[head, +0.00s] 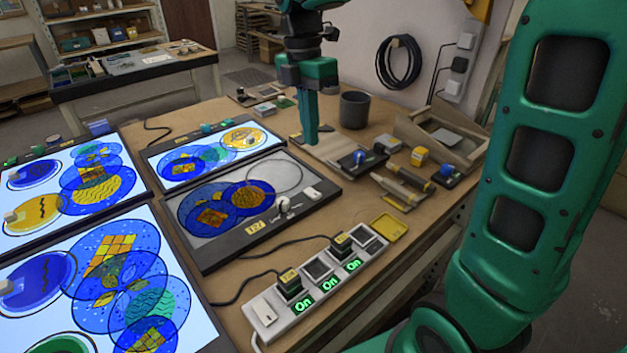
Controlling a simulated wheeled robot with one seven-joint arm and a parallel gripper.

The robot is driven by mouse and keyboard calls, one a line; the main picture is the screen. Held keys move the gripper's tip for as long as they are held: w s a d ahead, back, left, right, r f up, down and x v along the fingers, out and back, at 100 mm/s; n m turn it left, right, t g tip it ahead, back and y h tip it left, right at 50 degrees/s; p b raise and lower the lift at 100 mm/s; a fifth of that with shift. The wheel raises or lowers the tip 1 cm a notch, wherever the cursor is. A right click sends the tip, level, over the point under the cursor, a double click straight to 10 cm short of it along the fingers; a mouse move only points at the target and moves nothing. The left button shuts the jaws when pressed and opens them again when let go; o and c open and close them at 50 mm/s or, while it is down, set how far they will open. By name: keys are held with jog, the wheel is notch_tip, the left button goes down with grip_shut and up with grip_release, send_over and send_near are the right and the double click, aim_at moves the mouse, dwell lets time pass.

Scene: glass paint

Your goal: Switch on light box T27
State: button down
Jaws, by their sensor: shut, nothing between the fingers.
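Light box T27 (222,256) lies on the wooden table in the middle of the head view. Its panel is grey and unlit, with blue and orange painted glass discs on it. A yellow label (255,227) sits on its front edge, reading like T27. A knob (283,205) with a pale top and a small white block (312,193) are at its right front. My gripper (311,140) is shut and empty, pointing down behind the box, to the right of a lit box. It is apart from the knob.
A white power strip (266,312) in front carries tagged plugs and three green "On" displays. Lit light boxes stand left and behind (168,152). A dark cup (354,110), blue-topped parts (447,170), tools and a wooden tray (470,128) occupy the right side.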

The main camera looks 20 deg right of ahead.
aim_at(313, 192)
jog(key=f, duration=0.4)
jog(key=s+f, duration=0.1)
jog(key=f, duration=0.8)
jog(key=shift+s+d, duration=0.3)
jog(key=shift+s+f, duration=0.15)
jog(key=shift+f, duration=0.1)
jog(key=shift+w+a+r, duration=0.15)
jog(key=shift+w, duration=0.25)
jog(key=shift+w+a+r, duration=0.1)
jog(key=shift+w, duration=0.3)
notch_tip(313, 192, up, 14)
jog(key=w, duration=0.1)
jog(key=shift+w+a, duration=0.25)
jog(key=shift+w, duration=0.15)
